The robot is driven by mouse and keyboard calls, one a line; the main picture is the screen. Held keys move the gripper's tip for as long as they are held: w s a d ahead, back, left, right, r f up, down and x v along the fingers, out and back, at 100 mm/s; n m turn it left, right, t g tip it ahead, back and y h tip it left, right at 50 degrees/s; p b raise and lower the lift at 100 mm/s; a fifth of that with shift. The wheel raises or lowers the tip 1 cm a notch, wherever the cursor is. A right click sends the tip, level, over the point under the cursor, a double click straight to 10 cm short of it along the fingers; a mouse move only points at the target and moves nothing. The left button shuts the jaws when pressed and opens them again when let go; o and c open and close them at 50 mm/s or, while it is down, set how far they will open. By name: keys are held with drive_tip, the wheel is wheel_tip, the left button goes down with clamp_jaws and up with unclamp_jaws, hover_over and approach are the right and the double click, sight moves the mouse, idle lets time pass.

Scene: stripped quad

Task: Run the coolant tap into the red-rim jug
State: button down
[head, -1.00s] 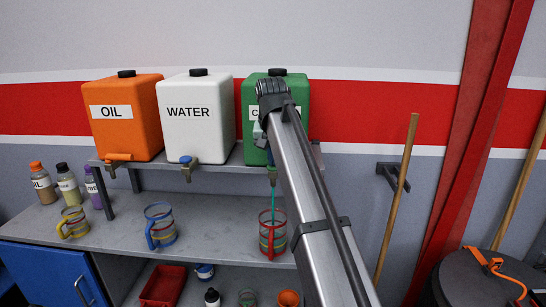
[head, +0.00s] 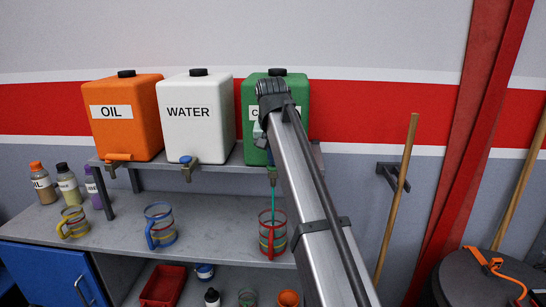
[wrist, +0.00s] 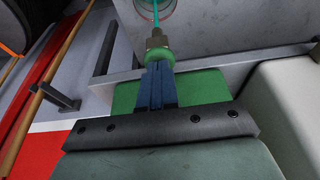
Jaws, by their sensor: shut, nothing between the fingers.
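The green coolant tank (head: 252,98) stands on the shelf, its label partly hidden by my arm. A thin teal stream (head: 272,193) runs from its tap (head: 272,172) down into the red-rim jug (head: 265,238) below. The jug stands upright on the bench, partly hidden by my arm; its fill level is hard to tell. In the wrist view, my gripper (wrist: 158,70) is shut and empty, its fingertips against or very close to the green tap handle (wrist: 160,56). The stream (wrist: 155,12) shows beyond the brass tap, over the jug (wrist: 143,8).
The orange oil tank (head: 135,140) and white water tank (head: 210,135) stand left on the same shelf. A blue-rim jug (head: 160,228) and yellow-rim jug (head: 74,222) sit on the bench. A broom handle (head: 395,205) leans right of my arm.

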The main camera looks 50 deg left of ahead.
drive_tip(key=shift+s+d+f, duration=0.1)
drive_tip(key=shift+d+f, duration=0.1)
drive_tip(key=shift+f, duration=0.1)
drive_tip(key=shift+a+r, duration=0.1)
drive_tip(key=shift+r, duration=0.4)
drive_tip(key=w+a+v, duration=0.1)
drive_tip(key=v, duration=1.2)
drive_tip(key=shift+r, duration=0.45)
